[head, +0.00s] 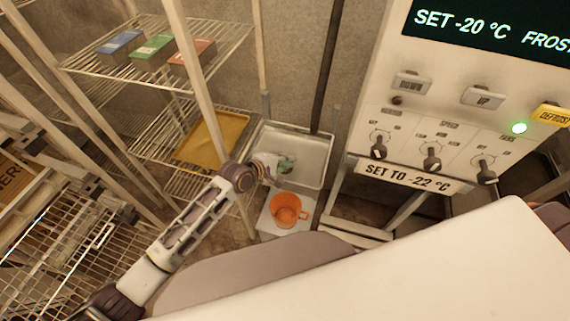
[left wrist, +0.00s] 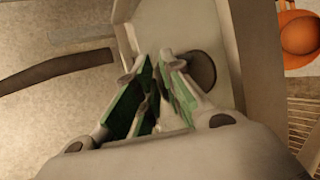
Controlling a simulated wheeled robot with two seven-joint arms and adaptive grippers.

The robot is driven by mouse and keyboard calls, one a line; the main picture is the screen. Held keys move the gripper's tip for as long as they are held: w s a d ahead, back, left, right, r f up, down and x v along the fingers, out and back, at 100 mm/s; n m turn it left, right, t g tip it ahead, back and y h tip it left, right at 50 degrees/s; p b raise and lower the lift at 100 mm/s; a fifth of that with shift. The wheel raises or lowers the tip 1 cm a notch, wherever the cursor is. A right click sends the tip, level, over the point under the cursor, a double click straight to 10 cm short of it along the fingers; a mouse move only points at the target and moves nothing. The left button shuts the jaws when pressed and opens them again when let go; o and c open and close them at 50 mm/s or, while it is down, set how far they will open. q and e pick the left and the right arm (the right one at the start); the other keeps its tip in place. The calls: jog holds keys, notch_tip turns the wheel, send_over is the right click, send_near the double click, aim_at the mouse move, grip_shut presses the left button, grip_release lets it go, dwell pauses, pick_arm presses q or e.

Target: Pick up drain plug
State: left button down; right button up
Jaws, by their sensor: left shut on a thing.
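My left gripper (head: 279,170) reaches down into the white pan (head: 312,141) on the floor. In the left wrist view its green-padded fingers (left wrist: 155,75) are closed together, on what appears to be the drain plug. A dark grey round disc (left wrist: 203,70), likely the plug, shows beside and beyond the right finger, against the pale pan floor. The finger hides part of it, and I cannot tell whether it is raised or rests on the pan. In the head view the gripper hides it. My right gripper is not in view.
An orange mug (head: 287,210) stands on a pale pad in front of the pan. A wire rack at left holds several coloured boxes (head: 152,49) and a yellow tray (head: 213,137). A control panel (head: 430,130) stands close at right.

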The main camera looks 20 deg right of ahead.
aim_at(285, 173)
pick_arm(q)
notch_tip(285, 173, up, 10)
dwell(0.7)
